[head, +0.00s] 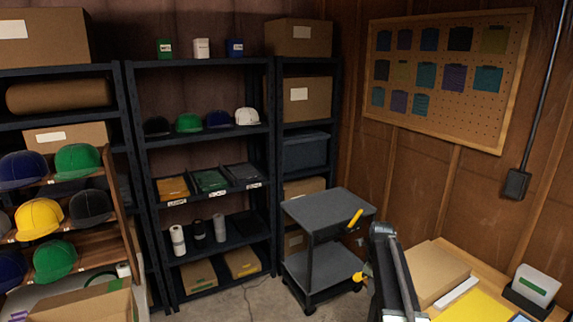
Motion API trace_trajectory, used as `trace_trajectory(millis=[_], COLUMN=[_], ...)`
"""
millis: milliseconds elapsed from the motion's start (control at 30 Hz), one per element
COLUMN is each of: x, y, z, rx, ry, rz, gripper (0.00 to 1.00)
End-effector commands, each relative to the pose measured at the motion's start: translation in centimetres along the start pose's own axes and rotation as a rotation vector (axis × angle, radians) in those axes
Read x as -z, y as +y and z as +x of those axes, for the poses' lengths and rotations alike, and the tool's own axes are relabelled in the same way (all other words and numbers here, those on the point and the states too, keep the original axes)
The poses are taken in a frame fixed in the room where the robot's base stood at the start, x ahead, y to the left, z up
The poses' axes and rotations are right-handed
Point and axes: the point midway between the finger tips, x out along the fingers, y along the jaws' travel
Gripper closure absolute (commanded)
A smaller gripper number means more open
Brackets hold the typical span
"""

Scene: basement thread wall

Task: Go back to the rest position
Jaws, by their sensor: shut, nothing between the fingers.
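My dark arm (387,262) rises at the lower middle right, in front of the grey cart and beside the workbench. Its upper end bends near the cart's right side. I cannot make out the fingers of my gripper. No object is seen held by the arm. A small yellow piece (358,277) shows just left of the arm, and I cannot tell what it belongs to.
A grey two-tier cart (318,205) stands behind my arm, with a yellow item (355,218) at its right edge. A workbench with a cardboard box (436,274) is at right. Shelves with caps (188,123) line the back. Some concrete floor (240,296) is clear.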

Motion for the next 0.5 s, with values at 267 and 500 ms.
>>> trace_trajectory(millis=[267, 500], x=[0.3, 4.1], y=[20.4, 26.0], z=[-0.1, -0.1], rx=[0.000, 0.001], ry=[0.000, -0.001], rz=[-1.061, -1.928], gripper=[1.00, 1.00])
